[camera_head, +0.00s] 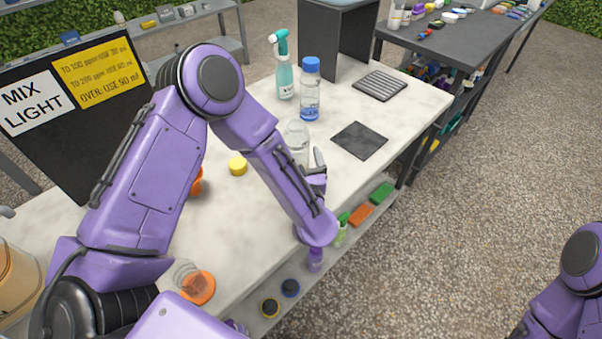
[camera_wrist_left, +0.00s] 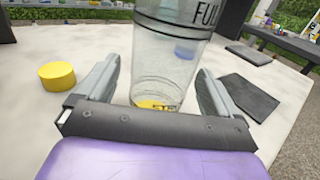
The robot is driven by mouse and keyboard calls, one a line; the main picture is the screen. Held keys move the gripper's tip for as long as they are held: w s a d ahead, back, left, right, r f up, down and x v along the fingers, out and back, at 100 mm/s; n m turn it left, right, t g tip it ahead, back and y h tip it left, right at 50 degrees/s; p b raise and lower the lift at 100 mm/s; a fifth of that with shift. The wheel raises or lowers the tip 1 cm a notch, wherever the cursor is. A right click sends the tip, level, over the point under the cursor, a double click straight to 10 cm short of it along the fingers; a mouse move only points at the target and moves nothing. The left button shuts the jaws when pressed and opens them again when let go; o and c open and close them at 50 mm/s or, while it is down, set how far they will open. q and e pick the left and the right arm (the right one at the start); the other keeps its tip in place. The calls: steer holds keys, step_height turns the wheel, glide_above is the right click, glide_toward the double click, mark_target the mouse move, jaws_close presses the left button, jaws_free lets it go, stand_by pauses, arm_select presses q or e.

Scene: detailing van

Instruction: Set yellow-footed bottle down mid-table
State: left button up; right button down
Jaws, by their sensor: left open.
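The clear bottle with a yellow foot (camera_wrist_left: 168,55) stands between the two fingers of my left gripper (camera_wrist_left: 160,85) in the left wrist view. The fingers are spread open, with visible space on both sides of it. It looks upright, and its base appears to be on the pale tabletop. In the head view the bottle (camera_head: 297,138) shows on the middle of the pale table (camera_head: 425,98), partly hidden by my left gripper (camera_head: 318,163). Its yellow foot is hidden there. My right arm shows at the lower right edge, but its gripper is out of view.
A blue-capped bottle (camera_head: 310,97) and a teal spray bottle (camera_head: 285,80) stand behind. A dark square mat (camera_head: 360,140) and a ribbed mat (camera_head: 380,86) lie to the right. A yellow disc (camera_head: 238,165) sits left. A sign board (camera_head: 75,125) stands at the left edge.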

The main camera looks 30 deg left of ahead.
arm_select(q)
steer(key=b+v, duration=0.1)
steer(key=v, duration=0.8)
steer(key=shift+s+d+b, duration=0.25)
steer(key=shift+b, duration=0.1)
